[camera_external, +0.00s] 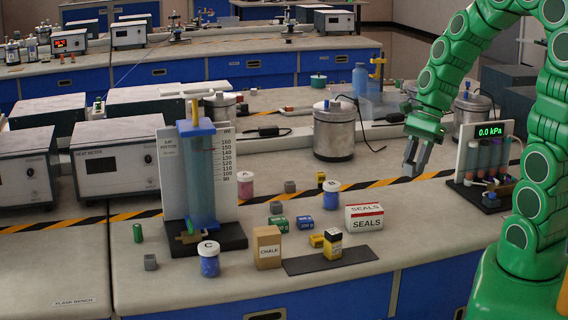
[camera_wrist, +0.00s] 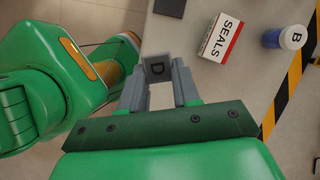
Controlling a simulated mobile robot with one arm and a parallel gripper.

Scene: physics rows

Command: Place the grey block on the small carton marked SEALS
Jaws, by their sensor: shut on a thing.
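My gripper (camera_external: 413,168) is up above the right part of the bench. In the wrist view my gripper (camera_wrist: 158,76) has its two grey fingers closed on a grey block (camera_wrist: 157,67) with a dark face marked D. In the external view the held block is too small to tell from the fingers. The small carton marked SEALS (camera_external: 364,222) is white with a red band and stands on the bench, below and left of my gripper. It also shows in the wrist view (camera_wrist: 221,38), right of the block and apart from it. Its top looks bare.
A blue jar marked B (camera_external: 331,197) stands just left of the carton; a black-yellow box (camera_external: 332,244) stands on a dark mat (camera_external: 350,262) in front. Other small grey blocks (camera_external: 276,208) lie farther left. A pressure display stand (camera_external: 487,160) is at right. Bench between it and the carton is clear.

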